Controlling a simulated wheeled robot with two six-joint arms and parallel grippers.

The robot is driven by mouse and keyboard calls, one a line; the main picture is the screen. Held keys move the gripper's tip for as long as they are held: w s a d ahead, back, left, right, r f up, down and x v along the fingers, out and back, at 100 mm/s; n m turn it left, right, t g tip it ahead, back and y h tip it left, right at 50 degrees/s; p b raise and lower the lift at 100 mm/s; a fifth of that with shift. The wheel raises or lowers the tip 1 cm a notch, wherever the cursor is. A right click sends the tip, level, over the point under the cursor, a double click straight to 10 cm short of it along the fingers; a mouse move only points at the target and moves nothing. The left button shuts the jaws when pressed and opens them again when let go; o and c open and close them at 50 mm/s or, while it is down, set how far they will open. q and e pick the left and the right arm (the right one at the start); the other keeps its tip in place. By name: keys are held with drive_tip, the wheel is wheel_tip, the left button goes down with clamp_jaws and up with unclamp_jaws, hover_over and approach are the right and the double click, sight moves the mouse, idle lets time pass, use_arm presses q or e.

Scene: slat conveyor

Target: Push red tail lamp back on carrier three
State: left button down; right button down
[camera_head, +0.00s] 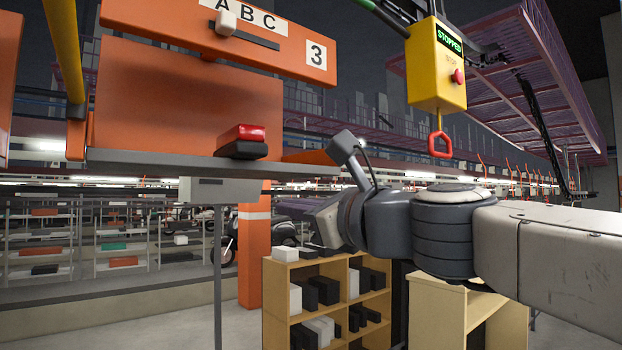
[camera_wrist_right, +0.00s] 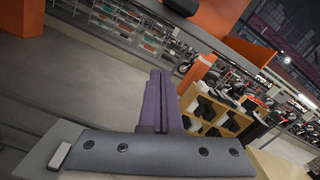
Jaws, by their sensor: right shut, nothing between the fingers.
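The red tail lamp (camera_head: 243,133), with a red lens on a black base, sits at the front edge of the grey shelf of carrier three (camera_head: 317,55), its base at the lip. My right gripper (camera_head: 322,217) is to the right of the lamp and lower, apart from it. In the right wrist view the right gripper's fingers (camera_wrist_right: 158,92) are shut together and empty. A dark shape at the top edge there may be the lamp's base; I cannot tell. My left gripper is not in view.
A yellow control box (camera_head: 437,65) reading STOPPED hangs right of the carrier, with a red pull handle (camera_head: 439,144) below. A grey panel on a post (camera_head: 219,191) stands under the shelf. A wooden shelf unit (camera_head: 283,290) with boxes is below my right arm.

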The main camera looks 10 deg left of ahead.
wheel_tip(320, 180, up, 8)
drive_tip(key=s+r+m+t+y, duration=0.1)
drive_tip(key=s+m+t+y, duration=0.1)
drive_tip(key=m, duration=0.2)
drive_tip(key=shift+m, duration=0.3)
drive_tip(key=p+x, duration=0.1)
drive_tip(key=x, duration=0.1)
drive_tip(key=p+x, duration=0.1)
drive_tip(key=x, duration=0.2)
drive_tip(key=shift+w, duration=0.4)
drive_tip(key=shift+w+a, duration=0.3)
drive_tip(key=shift+a, duration=0.15)
